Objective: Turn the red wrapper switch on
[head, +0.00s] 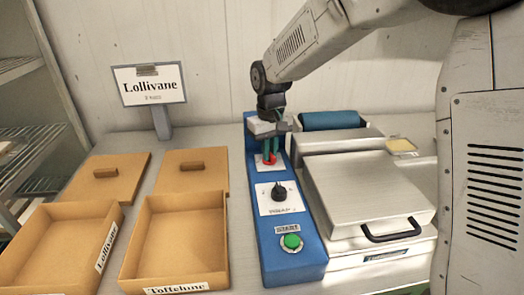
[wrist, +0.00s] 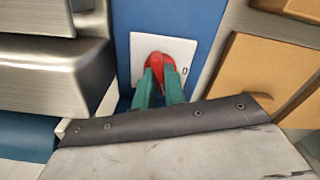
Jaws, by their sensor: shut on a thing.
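The red wrapper switch (head: 269,159) sits on a white plate at the far end of the blue control panel (head: 297,251). In the wrist view the red switch (wrist: 157,61) shows between and just beyond my green fingertips, on its white plate (wrist: 183,48). My gripper (head: 270,154) points down at the switch, and its fingers (wrist: 158,82) are shut on it. The fingers hide part of the switch, so I cannot tell its on or off position.
A black knob (head: 279,192) and a green START button (head: 292,241) are nearer on the same panel. A metal machine with a handled lid (head: 365,190) stands close on the right. Cardboard boxes (head: 178,240) and lids (head: 192,170) lie left. A Lollivane sign (head: 150,85) stands behind.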

